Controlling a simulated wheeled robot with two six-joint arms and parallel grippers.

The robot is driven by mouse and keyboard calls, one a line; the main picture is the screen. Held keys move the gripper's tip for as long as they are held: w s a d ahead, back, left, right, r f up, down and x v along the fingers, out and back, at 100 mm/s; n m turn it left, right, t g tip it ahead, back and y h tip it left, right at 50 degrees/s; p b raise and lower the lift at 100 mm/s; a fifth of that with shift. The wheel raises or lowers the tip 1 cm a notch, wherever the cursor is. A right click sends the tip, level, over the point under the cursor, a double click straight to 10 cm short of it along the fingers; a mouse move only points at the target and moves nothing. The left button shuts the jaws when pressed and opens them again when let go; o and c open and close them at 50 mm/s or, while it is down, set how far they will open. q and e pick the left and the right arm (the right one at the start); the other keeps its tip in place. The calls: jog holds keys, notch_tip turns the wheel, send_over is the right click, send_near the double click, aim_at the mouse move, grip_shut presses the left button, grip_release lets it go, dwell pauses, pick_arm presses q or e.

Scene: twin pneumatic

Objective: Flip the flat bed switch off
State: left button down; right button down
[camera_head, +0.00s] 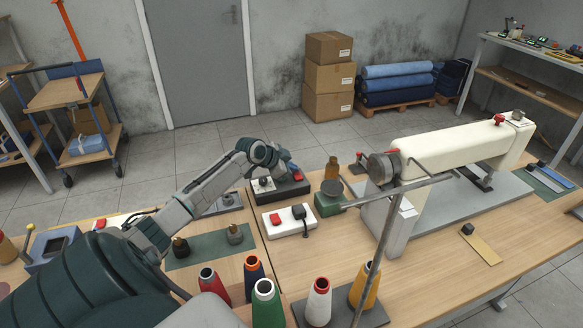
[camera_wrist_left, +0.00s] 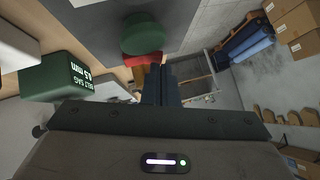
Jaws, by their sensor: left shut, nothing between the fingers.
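My left gripper (camera_head: 291,168) is shut and empty over a dark switch box (camera_head: 289,188) with a red part at its right end and a pale plate with a black knob at its left. In the left wrist view the closed dark blue fingers (camera_wrist_left: 158,82) point at a red part (camera_wrist_left: 147,60), with a round green button (camera_wrist_left: 144,32) on a grey face beyond it. I cannot tell whether the fingertips touch the red part, nor which way a switch is set. A white box (camera_head: 289,221) with a red switch (camera_head: 275,219) and black plug lies nearer. My right gripper is out of view.
A green block (camera_head: 328,205) stands right of the boxes and also shows in the left wrist view (camera_wrist_left: 62,78). A white sewing machine (camera_head: 455,148) and a metal thread stand fill the right. Several thread cones (camera_head: 267,305) stand in front.

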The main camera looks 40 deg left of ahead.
pick_arm(q)
jog(key=shift+w+a+f+b, duration=0.1)
jog(key=shift+a+f+b, duration=0.15)
jog(key=shift+f+b, duration=0.1)
jog(key=shift+h, duration=0.3)
jog(key=shift+d, duration=0.1)
jog(key=shift+s+d+r+p, duration=0.15)
jog(key=shift+s+d+p, duration=0.2)
jog(key=shift+d+p, duration=0.4)
jog(key=shift+a, duration=0.1)
